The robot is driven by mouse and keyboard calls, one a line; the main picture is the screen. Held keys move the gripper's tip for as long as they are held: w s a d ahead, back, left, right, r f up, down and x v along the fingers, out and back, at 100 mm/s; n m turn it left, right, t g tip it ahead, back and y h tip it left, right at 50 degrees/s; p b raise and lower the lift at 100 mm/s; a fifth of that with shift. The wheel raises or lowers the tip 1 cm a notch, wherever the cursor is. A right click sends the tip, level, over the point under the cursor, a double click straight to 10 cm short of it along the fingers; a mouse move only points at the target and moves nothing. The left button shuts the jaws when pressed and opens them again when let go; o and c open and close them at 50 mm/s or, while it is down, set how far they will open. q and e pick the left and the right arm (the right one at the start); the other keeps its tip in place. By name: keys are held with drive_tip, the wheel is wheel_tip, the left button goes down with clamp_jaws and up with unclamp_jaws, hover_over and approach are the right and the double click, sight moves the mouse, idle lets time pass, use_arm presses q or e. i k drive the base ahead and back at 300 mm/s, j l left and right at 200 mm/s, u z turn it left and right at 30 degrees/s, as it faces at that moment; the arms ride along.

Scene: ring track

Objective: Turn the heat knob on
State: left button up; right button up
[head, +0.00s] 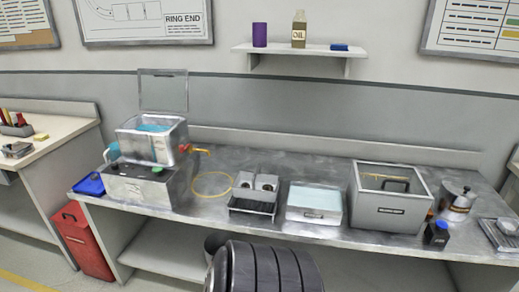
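A metal tank with bluish liquid (152,135) and a raised lid (163,90) stands on a grey control box (140,188) at the left of the steel bench. Neither of my grippers is in view.
On the steel bench (330,165) are a yellow ring (212,185), a twin-cup unit (255,192), a shallow tray (314,203) and a large grey bin (391,212). A red canister (84,240) stands on the floor at left. A shelf (300,50) hangs above.

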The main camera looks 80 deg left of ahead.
sight(115, 167)
drive_tip(key=u, duration=3.7)
